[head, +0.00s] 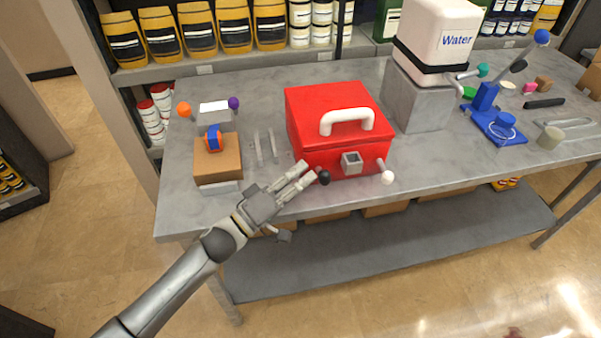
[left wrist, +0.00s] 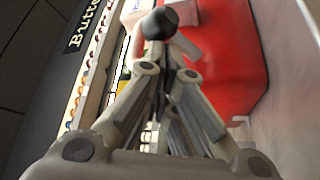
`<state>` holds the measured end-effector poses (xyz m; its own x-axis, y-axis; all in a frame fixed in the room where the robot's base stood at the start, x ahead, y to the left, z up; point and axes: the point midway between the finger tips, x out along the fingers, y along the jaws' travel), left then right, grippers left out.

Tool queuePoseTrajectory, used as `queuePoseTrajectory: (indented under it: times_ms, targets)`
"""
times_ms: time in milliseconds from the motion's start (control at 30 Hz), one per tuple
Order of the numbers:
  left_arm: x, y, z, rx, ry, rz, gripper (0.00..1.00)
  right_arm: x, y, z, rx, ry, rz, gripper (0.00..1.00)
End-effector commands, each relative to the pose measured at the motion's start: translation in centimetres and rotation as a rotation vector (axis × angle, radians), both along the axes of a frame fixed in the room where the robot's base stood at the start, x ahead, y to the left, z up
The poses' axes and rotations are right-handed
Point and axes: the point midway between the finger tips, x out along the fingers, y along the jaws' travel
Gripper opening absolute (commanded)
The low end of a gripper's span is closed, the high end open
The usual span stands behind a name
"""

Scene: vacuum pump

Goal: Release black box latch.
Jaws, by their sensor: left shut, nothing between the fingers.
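The red box (head: 335,110) with a white top handle (head: 346,121) sits on the grey table. Its front has a grey square socket (head: 351,161), a black ball-ended latch (head: 324,177) at the left and a white ball-ended latch (head: 387,177) at the right. My left gripper (head: 308,171) is shut and empty just left of the black ball, in front of the box. In the left wrist view the black ball (left wrist: 160,23) lies just beyond the closed fingertips (left wrist: 165,62); I cannot tell whether they touch. The red box (left wrist: 215,60) is behind. My right gripper is out of view.
A brown block on a stand (head: 217,160) and grey upright strips (head: 265,148) are left of the box. A water tank (head: 440,35) on a grey block stands behind right, a blue device (head: 497,122) farther right. The table's front edge runs below my gripper.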

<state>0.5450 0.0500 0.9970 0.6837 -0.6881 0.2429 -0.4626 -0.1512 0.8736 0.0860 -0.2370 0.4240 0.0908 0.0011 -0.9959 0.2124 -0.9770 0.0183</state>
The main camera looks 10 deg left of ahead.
Motion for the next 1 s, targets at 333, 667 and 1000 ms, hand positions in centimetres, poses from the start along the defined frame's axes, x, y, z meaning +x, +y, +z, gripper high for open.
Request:
queuePoseTrajectory:
  times_ms: [333, 667, 1000]
  targets:
    - [-0.2, -0.1, -0.7, 0.028, -0.088, 0.000, 0.00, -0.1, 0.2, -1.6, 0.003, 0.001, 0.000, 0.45]
    - [-0.4, -0.2, -0.8, 0.057, -0.175, -0.001, 0.00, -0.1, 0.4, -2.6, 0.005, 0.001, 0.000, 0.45]
    - [-0.5, -0.2, -1.0, 0.072, -0.221, -0.001, 0.00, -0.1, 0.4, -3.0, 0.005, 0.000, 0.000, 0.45]
